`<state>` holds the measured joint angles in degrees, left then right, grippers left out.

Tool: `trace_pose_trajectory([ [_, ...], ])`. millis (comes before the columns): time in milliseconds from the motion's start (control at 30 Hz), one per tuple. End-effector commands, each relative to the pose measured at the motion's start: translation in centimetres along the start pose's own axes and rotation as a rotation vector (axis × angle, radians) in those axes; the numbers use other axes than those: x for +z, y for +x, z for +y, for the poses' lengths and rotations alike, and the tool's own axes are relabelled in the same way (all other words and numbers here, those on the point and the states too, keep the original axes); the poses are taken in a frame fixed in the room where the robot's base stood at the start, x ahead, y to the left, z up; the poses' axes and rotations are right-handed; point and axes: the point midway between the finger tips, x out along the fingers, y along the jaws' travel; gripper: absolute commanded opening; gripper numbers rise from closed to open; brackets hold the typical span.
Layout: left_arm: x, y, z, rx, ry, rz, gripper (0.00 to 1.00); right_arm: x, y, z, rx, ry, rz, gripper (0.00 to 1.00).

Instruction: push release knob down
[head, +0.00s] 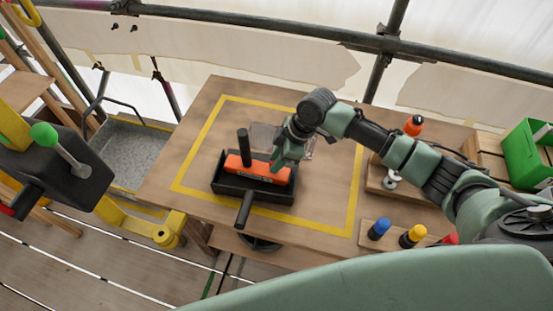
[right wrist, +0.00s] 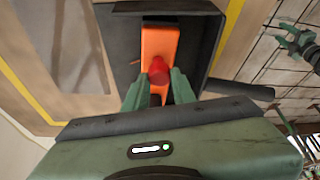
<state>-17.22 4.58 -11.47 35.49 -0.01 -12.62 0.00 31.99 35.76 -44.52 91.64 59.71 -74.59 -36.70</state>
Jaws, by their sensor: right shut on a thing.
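An orange block (head: 240,167) lies in a black tray (head: 227,188) on the wooden table. The red release knob (right wrist: 158,71) stands on the orange block (right wrist: 160,40) in the right wrist view. My right gripper (head: 281,164) is at the right part of the block and hides the knob in the head view. Its fingers (right wrist: 158,88) are shut on the red knob, one on each side. A green gripper shape, seemingly my left gripper (right wrist: 300,44), shows small at the upper right of the right wrist view. Its jaw state is too small to tell.
A black handle (head: 243,210) juts from the tray's near side. A black rod (head: 243,143) stands behind the block. Blue (head: 379,228) and yellow (head: 413,236) knobbed pieces stand at the right front. A green bin (head: 525,150) is at far right. Yellow tape (head: 205,135) borders free table.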

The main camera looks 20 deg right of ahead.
Motion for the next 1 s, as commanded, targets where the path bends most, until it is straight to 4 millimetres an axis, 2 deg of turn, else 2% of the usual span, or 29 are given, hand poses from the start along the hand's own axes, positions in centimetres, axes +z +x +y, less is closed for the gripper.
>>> trace_pose_trajectory([
  [867, -0.04, 0.0, 0.0, 0.0, 0.0, 0.001, 0.48, -0.01, 0.0, -0.01, 0.0, 0.0, 0.0, 0.0],
  [1000, -0.1, -0.35, -0.01, 0.0, 0.0, 0.001, 0.48, 0.2, 0.61, -0.07, -0.003, 0.002, 0.0, 0.0],
])
